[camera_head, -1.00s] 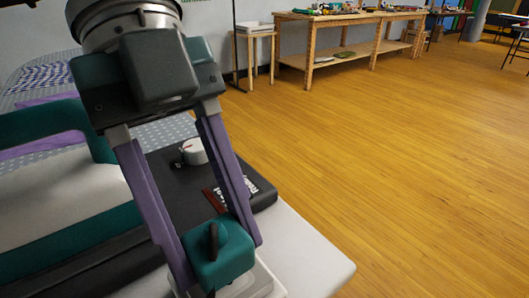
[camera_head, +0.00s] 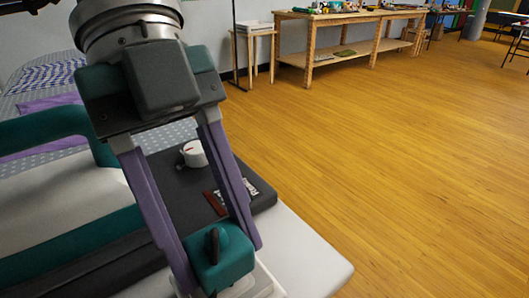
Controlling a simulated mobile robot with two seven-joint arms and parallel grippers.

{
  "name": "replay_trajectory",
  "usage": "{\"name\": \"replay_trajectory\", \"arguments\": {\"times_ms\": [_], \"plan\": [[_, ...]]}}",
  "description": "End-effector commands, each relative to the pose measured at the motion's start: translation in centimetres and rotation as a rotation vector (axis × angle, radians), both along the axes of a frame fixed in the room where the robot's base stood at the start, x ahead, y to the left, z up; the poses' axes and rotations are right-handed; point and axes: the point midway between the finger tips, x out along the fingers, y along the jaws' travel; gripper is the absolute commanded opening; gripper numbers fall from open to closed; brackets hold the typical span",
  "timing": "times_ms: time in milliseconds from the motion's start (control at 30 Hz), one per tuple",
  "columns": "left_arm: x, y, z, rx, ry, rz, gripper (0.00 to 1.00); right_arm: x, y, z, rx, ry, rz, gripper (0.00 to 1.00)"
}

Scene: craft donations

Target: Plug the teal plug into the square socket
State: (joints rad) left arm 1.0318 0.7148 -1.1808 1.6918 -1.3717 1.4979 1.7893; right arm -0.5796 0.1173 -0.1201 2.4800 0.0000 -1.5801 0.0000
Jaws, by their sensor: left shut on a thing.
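The teal plug (camera_head: 222,262) is a small block with a dark prong-like piece on the face toward me. My left gripper (camera_head: 219,264) comes down from the upper left, its two purple fingers shut on the plug's sides. A white box-like piece (camera_head: 263,284) shows just below and beside the plug, over the white table top. Whether it is the square socket, and whether the plug touches it, I cannot tell. The plug and fingers hide most of it. My right gripper is not in view.
A dark flat case (camera_head: 262,196) with a white knob (camera_head: 194,153) and a red-and-white label lies behind the plug. A teal and white machine (camera_head: 60,205) fills the left. The white table's corner (camera_head: 325,268) is bare. A wooden bench (camera_head: 345,48) stands far off beyond open floor.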

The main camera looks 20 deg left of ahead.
Motion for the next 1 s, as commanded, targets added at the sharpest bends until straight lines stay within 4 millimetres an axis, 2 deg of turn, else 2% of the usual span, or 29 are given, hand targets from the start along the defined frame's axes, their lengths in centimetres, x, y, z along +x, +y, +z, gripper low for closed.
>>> {"name": "replay_trajectory", "arguments": {"times_ms": [467,1000], "plan": [[0.0,0.0,0.0,0.000,0.000,0.000,0.00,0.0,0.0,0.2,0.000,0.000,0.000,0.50],[0.0,0.0,-1.1,0.000,0.001,0.001,0.00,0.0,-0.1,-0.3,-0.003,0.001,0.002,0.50]]}}
